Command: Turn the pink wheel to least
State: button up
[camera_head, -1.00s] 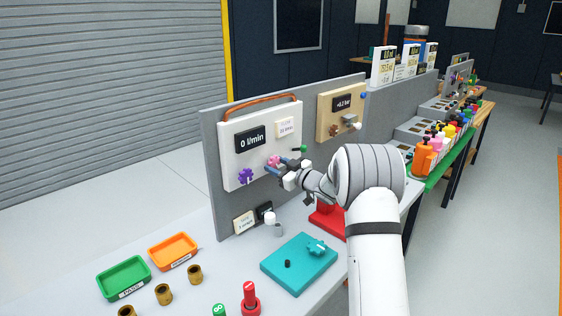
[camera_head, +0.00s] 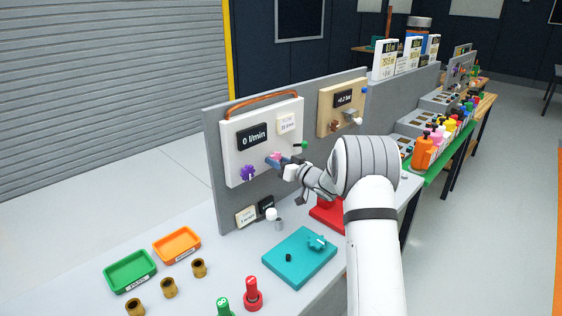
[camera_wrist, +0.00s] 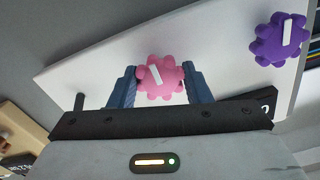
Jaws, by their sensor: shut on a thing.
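The pink wheel (camera_wrist: 160,78) is a lobed knob with a white pointer bar, on the front of the white panel (camera_head: 240,170). In the head view the wheel (camera_head: 275,156) is partly hidden by my gripper (camera_head: 277,162). In the wrist view my gripper (camera_wrist: 160,88) has its two blue-grey fingers on either side of the wheel, shut on it. The white bar is tilted in the wrist view. The panel's display (camera_head: 252,137) reads 0 l/min. A paper label (camera_head: 286,123) sits beside it; its print is too small to read.
A purple wheel (camera_wrist: 278,40) is on the same panel, also in the head view (camera_head: 248,173). A green knob (camera_head: 303,145) sticks out at the panel's right edge. A beige panel (camera_head: 328,118) is further right. Trays, brass cylinders and a teal plate (camera_head: 275,262) lie on the bench below.

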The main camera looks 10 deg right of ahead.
jog(key=shift+r, duration=0.35)
jog(key=o, duration=0.6)
jog(key=shift+w, duration=0.1)
jog(key=shift+c, duration=0.2)
jog(key=o, duration=0.4)
jog(key=shift+f, duration=0.2)
jog(key=shift+o, duration=0.2)
jog(key=shift+f, duration=0.1)
jog(key=shift+d, duration=0.1)
jog(key=b+v, duration=0.2)
jog(key=v, duration=0.5)
jog(key=shift+s, duration=0.35)
jog(key=shift+d, duration=0.15)
